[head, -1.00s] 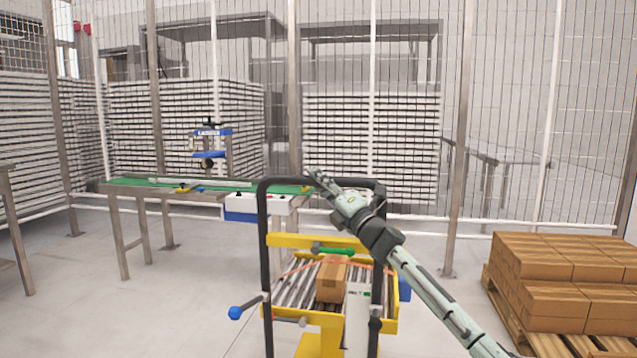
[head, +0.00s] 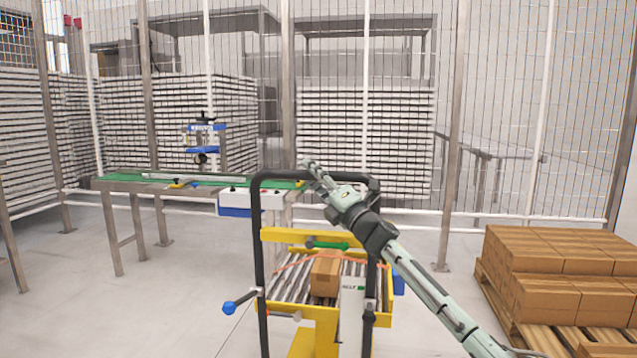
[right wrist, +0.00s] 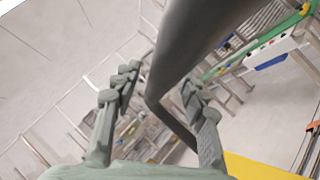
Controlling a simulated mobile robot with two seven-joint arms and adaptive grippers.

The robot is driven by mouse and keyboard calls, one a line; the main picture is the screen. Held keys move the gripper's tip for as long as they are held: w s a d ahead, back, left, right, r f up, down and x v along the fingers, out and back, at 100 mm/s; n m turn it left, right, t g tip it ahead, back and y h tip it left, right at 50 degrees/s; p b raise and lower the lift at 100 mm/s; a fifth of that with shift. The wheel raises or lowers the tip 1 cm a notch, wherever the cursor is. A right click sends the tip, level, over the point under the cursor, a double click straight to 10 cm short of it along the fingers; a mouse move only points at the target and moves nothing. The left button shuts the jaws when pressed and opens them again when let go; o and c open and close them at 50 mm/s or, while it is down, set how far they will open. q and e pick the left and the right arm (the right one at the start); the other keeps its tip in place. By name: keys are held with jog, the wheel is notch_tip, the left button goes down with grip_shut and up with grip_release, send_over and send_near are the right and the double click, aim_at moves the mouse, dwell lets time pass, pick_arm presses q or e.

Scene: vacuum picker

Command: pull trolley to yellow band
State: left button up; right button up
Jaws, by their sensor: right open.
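The trolley stands in the middle of the head view, with a black tubular handle frame (head: 258,240), a yellow body (head: 318,326) and a roller deck carrying one brown box (head: 325,275). My right gripper (head: 309,170) is at the top bar of the handle, reaching in from the right. In the right wrist view its fingers (right wrist: 160,82) are apart, with the black bar (right wrist: 185,60) passing between or just behind them; I cannot tell whether they touch it. No yellow band shows on the floor. My left gripper is not in view.
A pallet (head: 482,275) stacked with brown boxes (head: 560,275) stands close on the right. Wire fencing closes off the back. Grey floor is clear at the left front.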

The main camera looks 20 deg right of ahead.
jog(key=v, duration=1.2)
